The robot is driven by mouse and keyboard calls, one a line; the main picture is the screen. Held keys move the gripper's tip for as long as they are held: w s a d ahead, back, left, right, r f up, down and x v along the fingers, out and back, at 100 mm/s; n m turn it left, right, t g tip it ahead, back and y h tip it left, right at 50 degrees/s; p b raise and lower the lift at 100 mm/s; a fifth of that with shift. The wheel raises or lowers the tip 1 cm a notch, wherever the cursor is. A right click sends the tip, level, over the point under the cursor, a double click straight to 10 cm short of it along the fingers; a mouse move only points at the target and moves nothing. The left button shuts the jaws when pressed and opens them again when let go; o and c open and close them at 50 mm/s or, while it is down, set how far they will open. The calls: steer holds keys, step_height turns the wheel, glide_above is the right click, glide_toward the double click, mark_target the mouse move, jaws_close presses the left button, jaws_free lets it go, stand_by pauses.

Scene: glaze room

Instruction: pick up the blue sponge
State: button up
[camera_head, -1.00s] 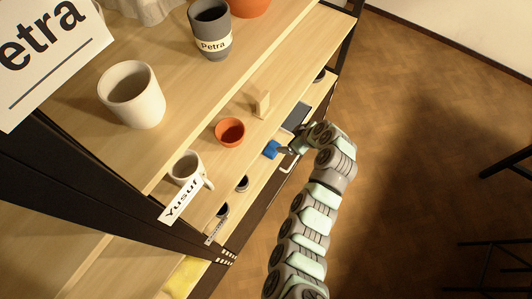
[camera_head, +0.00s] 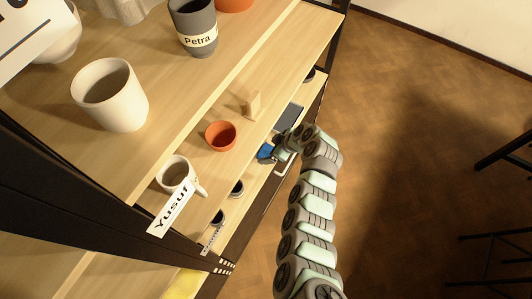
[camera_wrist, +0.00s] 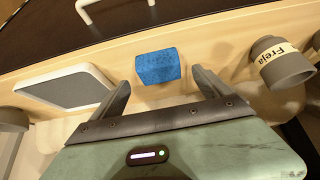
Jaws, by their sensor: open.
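The blue sponge (camera_wrist: 158,66) sits on a wooden shelf near its front edge, and in the head view it shows as a small blue block (camera_head: 265,152) beside my gripper. My gripper (camera_wrist: 160,84) is open. In the wrist view its two fingers point toward the sponge, one on each side of it, with the sponge just beyond the fingertips and in line with the gap. In the head view my gripper (camera_head: 275,149) is partly hidden by its own wrist.
On the same shelf, a grey framed panel (camera_wrist: 66,88) lies left of the sponge and a grey cup labelled Freja (camera_wrist: 280,64) stands right. A terracotta pot (camera_head: 221,136), a wooden block (camera_head: 252,104) and a white mug (camera_head: 175,175) stand on the shelf above. Open floor lies right.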

mark_target(266, 151)
steer(key=shift+b+x, duration=0.65)
steer(key=shift+x, duration=1.25)
steer(key=shift+c, duration=0.4)
steer(key=c, duration=1.3)
steer(key=shift+r, duration=0.15)
step_height(266, 151, up, 10)
steer(key=p, duration=0.3)
